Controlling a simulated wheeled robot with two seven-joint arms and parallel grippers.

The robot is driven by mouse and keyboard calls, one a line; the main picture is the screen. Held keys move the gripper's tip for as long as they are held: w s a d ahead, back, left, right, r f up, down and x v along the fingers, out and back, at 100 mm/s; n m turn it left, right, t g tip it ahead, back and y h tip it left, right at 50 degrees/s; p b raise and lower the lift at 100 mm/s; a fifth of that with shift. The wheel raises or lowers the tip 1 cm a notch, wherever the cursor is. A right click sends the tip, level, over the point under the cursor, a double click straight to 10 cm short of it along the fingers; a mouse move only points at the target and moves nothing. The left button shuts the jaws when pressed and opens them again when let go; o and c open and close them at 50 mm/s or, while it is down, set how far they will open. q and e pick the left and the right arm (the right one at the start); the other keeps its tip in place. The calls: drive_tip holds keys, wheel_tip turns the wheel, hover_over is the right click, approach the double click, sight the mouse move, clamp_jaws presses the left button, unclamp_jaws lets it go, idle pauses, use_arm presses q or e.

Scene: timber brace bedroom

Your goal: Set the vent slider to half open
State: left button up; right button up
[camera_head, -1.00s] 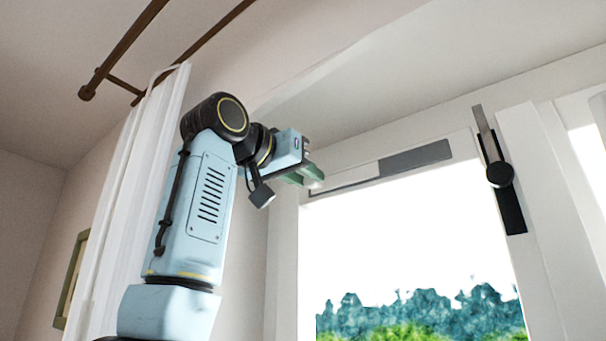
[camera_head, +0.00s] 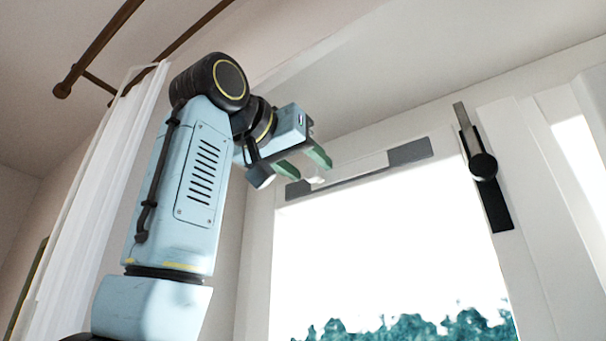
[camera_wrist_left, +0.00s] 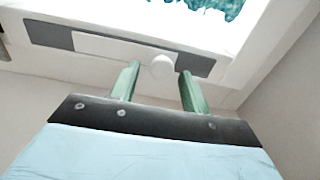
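The vent slider is a long grey strip (camera_head: 410,151) along the top of the window frame, with a white sliding panel (camera_head: 355,166) and a round white knob (camera_head: 317,180). Grey shows at both ends of the panel. In the left wrist view, the knob (camera_wrist_left: 162,66) is near the panel's right end, with grey strip (camera_wrist_left: 48,35) at both sides. My left gripper (camera_head: 303,164) is open at the strip's left part. In the wrist view its two green fingers (camera_wrist_left: 158,88) stand apart, with the knob between and beyond their tips, touching neither. My right gripper is not in view.
A black window handle (camera_head: 484,167) on a dark plate is right of the strip. A white curtain (camera_head: 85,210) and brown rods (camera_head: 100,45) are at left, behind my arm. The ceiling (camera_head: 400,70) slopes close above; the window opening (camera_head: 380,255) is clear.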

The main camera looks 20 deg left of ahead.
use_arm(q)
drive_tip(key=shift+s+a+f, duration=0.1)
drive_tip(key=shift+s+a+b, duration=0.15)
drive_tip(key=shift+s+b, duration=0.15)
drive_tip(key=shift+s, duration=0.05)
drive_tip(key=b+v, duration=0.4)
drive_tip(key=v, duration=0.8)
drive_tip(key=shift+s, duration=0.2)
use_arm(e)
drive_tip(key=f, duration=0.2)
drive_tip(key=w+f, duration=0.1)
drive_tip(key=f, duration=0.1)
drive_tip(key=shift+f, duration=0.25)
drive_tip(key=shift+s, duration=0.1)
